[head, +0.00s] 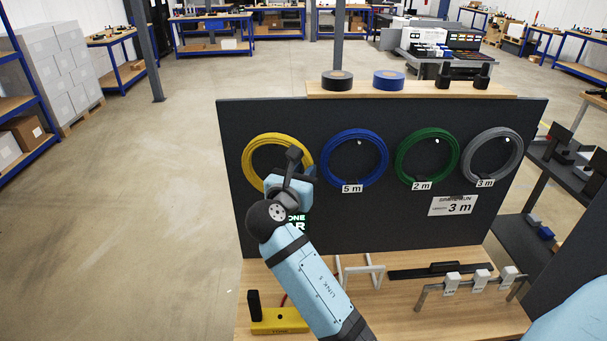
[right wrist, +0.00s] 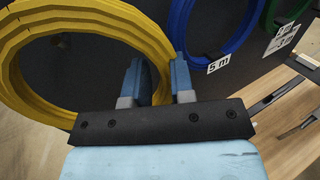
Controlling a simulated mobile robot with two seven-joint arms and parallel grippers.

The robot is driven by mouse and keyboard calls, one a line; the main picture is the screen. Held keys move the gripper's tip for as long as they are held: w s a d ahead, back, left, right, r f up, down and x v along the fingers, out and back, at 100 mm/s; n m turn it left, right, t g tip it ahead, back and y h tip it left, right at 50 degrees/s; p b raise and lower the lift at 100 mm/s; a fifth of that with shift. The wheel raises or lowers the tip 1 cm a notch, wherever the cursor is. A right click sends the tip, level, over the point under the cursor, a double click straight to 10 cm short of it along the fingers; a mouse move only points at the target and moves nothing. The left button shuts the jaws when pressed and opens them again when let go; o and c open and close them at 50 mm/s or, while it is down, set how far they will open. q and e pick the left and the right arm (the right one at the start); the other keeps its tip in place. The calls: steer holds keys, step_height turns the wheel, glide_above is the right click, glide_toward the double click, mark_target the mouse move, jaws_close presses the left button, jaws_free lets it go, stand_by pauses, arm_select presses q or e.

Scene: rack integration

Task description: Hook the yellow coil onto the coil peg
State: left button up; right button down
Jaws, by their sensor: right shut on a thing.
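The yellow coil (head: 250,150) is upright in front of the left part of the dark board (head: 390,205). It fills the upper left of the right wrist view (right wrist: 60,28). My right gripper (head: 297,172) is at the coil's right side. In the right wrist view its two blue fingers (right wrist: 158,80) sit either side of the coil's band, shut on it. The peg for this coil does not show; my gripper and the coil cover that spot. I cannot tell if the coil hangs on it. My left gripper is not in view.
Blue (head: 327,172), green (head: 401,170) and grey (head: 467,168) coils hang in a row to the right, with length labels. Black (head: 337,82) and blue (head: 388,81) tape rolls stand on the top shelf. A white frame (head: 377,270) and a clip rail (head: 430,290) stand on the wooden bench below.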

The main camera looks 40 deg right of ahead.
steer(key=shift+w+d, duration=0.5)
steer(key=shift+w, duration=0.35)
stand_by(0.9)
steer(key=shift+w+d+f, duration=0.35)
steer(key=shift+w+f, duration=0.2)
stand_by(0.9)
stand_by(0.4)
steer(key=c, duration=0.9)
jaws_free()
steer(key=shift+f, duration=0.1)
